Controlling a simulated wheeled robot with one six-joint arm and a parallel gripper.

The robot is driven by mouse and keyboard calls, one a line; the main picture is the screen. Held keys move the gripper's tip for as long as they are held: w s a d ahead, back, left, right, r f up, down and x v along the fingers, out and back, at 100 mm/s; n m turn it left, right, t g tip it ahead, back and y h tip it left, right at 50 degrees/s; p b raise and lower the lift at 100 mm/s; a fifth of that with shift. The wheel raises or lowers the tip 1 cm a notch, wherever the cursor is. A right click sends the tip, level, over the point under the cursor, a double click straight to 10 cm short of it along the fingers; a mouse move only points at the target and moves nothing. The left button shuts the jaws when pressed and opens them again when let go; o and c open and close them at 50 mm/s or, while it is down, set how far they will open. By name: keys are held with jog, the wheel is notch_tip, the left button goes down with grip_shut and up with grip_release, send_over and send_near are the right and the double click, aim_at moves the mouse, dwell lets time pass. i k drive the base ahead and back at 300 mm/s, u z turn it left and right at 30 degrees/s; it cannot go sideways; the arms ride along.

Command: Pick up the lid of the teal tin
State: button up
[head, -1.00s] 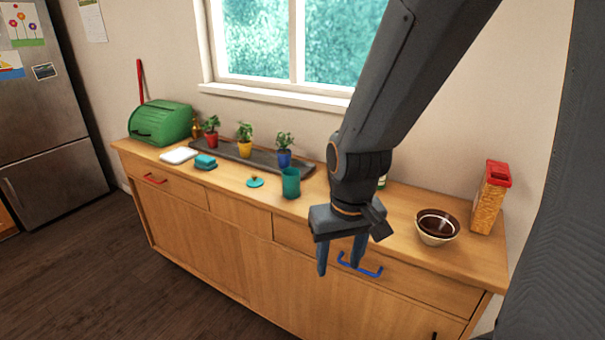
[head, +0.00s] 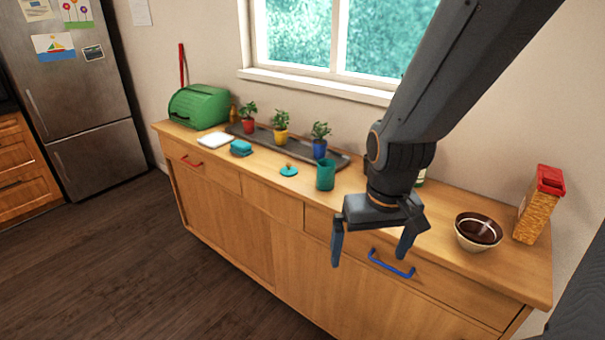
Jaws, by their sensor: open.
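The teal tin (head: 325,175) stands upright on the wooden counter, left of my arm; its top looks uncovered. A round teal lid with a small brown knob (head: 289,170) lies flat on the counter just left of the tin, apart from it. My gripper (head: 370,256) is open and empty, fingers pointing down. In the picture it is in front of the counter's drawers, to the right of and below the lid and tin.
A tray (head: 338,161) with three potted plants lies behind the tin. A teal sponge-like block (head: 241,148), a white board (head: 216,140) and a green bread box (head: 199,106) stand left. Brown bowls (head: 478,232) and a red-topped container (head: 540,204) stand right. Counter (head: 262,166) around the lid is clear.

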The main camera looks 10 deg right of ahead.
aim_at(289, 171)
jog(key=z, duration=0.1)
jog(key=k, duration=0.45)
jog(key=u, duration=1.2)
jog(key=i, duration=1.15)
jog(key=z, duration=0.8)
jog(key=i, duration=0.5)
jog(key=z, duration=0.6)
